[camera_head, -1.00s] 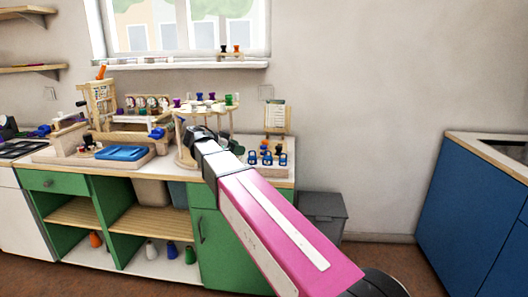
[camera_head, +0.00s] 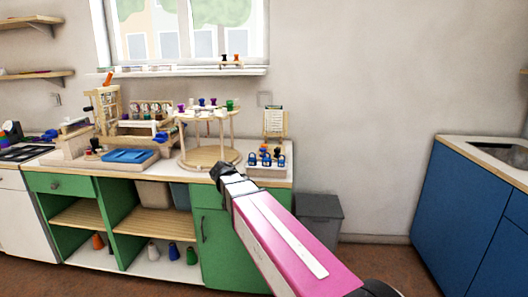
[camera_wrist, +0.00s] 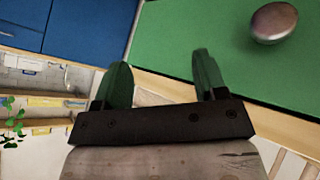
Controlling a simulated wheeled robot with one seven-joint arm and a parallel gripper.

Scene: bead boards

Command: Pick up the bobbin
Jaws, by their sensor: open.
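Several spool-shaped pieces that could be bobbins are in the head view, and I cannot tell which one is the task's. Purple, blue and green ones stand on a round wooden stand (camera_head: 208,162); one is a green spool (camera_head: 229,105). Two small dark-and-orange spools, one at the left (camera_head: 223,60) and one at the right (camera_head: 236,59), stand on the windowsill. My gripper (camera_head: 221,172) is in front of the counter's front edge, below and apart from the stand. In the wrist view, my gripper (camera_wrist: 163,78) has its fingers apart with nothing between them.
A blue tray (camera_head: 128,156) and wooden apparatus fill the counter's left. Small blue-based pieces (camera_head: 266,161) sit at its right end. Coloured cones (camera_head: 173,250) stand on the lower shelf. A grey bin (camera_head: 320,215) is right of the green cabinet (camera_head: 213,235). A round metal knob (camera_wrist: 274,22) is near my gripper.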

